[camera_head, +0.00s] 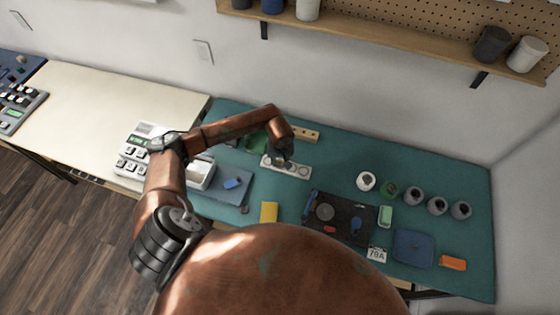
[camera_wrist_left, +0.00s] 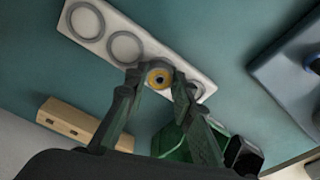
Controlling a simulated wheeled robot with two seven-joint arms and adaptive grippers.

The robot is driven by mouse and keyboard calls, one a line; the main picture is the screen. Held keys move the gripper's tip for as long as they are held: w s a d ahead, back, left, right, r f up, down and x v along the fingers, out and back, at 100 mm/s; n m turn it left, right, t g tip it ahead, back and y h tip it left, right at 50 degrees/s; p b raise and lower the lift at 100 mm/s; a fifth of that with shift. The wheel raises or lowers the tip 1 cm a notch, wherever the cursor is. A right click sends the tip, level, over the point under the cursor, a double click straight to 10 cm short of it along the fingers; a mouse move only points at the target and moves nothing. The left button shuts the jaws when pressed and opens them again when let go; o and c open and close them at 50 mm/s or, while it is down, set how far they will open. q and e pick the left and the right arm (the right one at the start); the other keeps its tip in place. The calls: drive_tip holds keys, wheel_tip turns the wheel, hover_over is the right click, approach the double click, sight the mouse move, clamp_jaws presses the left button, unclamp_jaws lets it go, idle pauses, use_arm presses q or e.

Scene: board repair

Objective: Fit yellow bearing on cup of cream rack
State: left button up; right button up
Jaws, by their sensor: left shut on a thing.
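The cream rack (camera_head: 301,171) is a pale strip with round ring cups, lying on the teal mat. It crosses the top of the left wrist view (camera_wrist_left: 104,32), where two empty ring cups show at its upper left. My left gripper (camera_head: 283,161) is over the rack's middle. In the left wrist view my left gripper (camera_wrist_left: 156,82) is shut on the yellow bearing (camera_wrist_left: 158,79), a small ring with a dark centre. The bearing overlaps the rack beyond the two empty cups; I cannot tell whether it touches a cup. My right gripper is not in view.
A wooden block with holes (camera_wrist_left: 72,122) and a green bin (camera_wrist_left: 178,143) lie close to the rack. A blue tray (camera_head: 228,192) is left of it. A dark board (camera_head: 340,216) and several grey cups (camera_head: 437,206) are to the right.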

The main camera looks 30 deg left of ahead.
use_arm(q)
drive_tip(key=shift+f+b, duration=0.1)
drive_tip(key=shift+b, duration=0.2)
idle(0.4)
drive_tip(key=shift+s+d+f+b, duration=0.1)
drive_tip(key=shift+s+f+b, duration=0.15)
drive_tip(key=shift+f+b, duration=0.15)
idle(1.3)
drive_tip(key=o, duration=1)
drive_tip(key=shift+f, duration=0.1)
drive_tip(key=shift+w, duration=0.1)
drive_tip(key=shift+r, duration=0.2)
drive_tip(key=shift+o, duration=0.5)
drive_tip(key=o, duration=0.5)
drive_tip(key=shift+w, duration=0.15)
drive_tip(key=shift+c, duration=0.2)
drive_tip(key=shift+r, duration=0.1)
drive_tip(key=shift+r, duration=0.15)
